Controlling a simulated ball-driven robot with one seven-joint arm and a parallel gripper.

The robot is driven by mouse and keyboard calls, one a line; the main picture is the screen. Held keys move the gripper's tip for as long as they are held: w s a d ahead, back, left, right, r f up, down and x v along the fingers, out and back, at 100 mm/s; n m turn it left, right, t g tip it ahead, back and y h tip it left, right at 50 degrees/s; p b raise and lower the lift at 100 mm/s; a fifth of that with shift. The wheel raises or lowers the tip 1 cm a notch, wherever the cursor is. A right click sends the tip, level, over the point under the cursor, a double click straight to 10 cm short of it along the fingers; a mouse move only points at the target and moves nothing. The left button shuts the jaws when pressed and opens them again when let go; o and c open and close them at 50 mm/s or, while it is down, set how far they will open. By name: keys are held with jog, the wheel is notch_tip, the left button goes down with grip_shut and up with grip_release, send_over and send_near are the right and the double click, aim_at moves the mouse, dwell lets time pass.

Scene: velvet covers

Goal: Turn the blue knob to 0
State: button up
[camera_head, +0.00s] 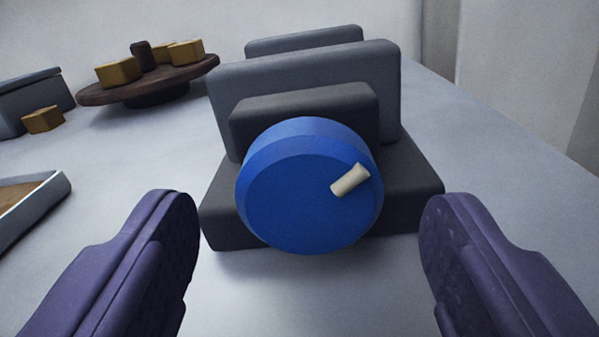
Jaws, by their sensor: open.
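The blue knob (290,205) is a thick round dial that faces me, mounted on a dark grey stepped block (412,190). A cream pointer mark (350,181) on its face points to the upper right. No numbers or scale show around the knob. My gripper (310,225) is open, with one purple finger at the lower left and the other at the lower right. The knob shows between the fingers, farther from me, and neither finger appears to touch it.
A dark round stand (150,84) holds several yellow blocks at the back left. A small yellow block (43,120) sits beside a grey box (25,98). A shallow tray (50,196) is at the left edge. The pale table (500,150) is clear at right.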

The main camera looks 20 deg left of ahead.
jog(key=shift+x, duration=0.8)
jog(key=c, duration=1)
jog(key=shift+c, duration=0.2)
jog(key=shift+n+b, duration=0.3)
jog(key=n+b, duration=0.3)
jog(key=n, duration=0.1)
jog(key=shift+f+n, duration=0.15)
jog(key=shift+n, duration=0.15)
jog(key=n+b, duration=0.3)
jog(key=n, duration=0.2)
jog(key=shift+d+n+b, duration=0.1)
jog(key=shift+n+b, duration=0.2)
jog(key=shift+n, duration=0.1)
